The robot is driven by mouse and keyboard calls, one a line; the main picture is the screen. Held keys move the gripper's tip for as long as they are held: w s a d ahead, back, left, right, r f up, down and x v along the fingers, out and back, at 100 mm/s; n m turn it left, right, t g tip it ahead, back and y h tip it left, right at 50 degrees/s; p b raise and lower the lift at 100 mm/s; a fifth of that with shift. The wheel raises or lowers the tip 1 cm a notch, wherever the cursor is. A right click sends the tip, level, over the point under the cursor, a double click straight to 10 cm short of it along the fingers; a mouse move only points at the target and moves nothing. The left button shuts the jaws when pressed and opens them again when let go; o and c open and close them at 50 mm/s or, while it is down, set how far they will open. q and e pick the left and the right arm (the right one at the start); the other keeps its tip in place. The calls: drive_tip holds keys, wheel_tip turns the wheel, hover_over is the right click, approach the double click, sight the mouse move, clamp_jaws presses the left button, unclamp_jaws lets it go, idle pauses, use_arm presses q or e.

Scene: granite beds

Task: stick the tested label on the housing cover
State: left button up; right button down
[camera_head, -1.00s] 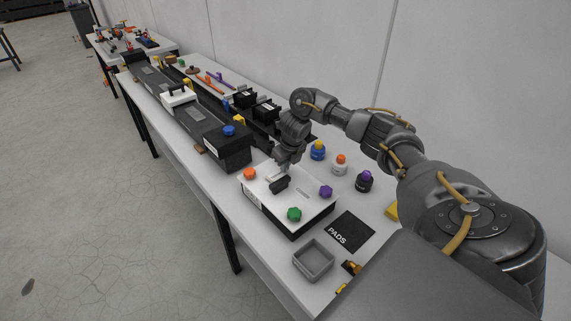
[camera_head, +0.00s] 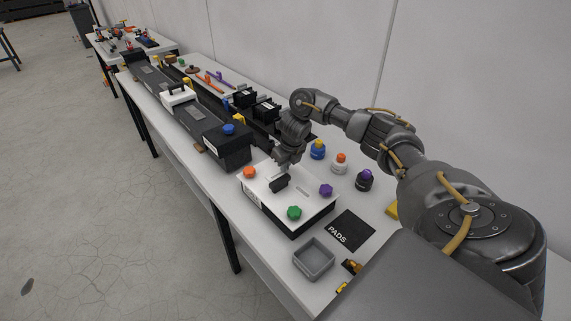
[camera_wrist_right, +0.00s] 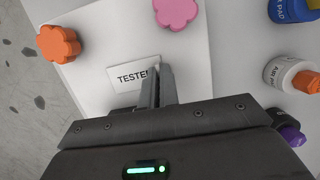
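The fingers hide the last letter. The label lies close over the cover, face to the camera; I cannot tell whether it touches. My left gripper is out of view.
Bottles (camera_head: 340,163) stand to the right of the cover. A black pads mat (camera_head: 350,231) and an empty grey tray (camera_head: 314,259) are at the near side. An orange knob (camera_wrist_right: 58,43) and a pink knob (camera_wrist_right: 176,12) rise near the fingers.

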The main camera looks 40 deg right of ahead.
drive_tip(key=shift+s+f, duration=0.1)
idle(0.3)
drive_tip(key=c, duration=1.6)
unclamp_jaws()
drive_tip(key=shift+r, duration=0.45)
drive_tip(key=p+v, duration=0.2)
drive_tip(key=v, duration=0.8)
drive_tip(key=shift+s, duration=0.1)
drive_tip(key=shift+f, duration=0.15)
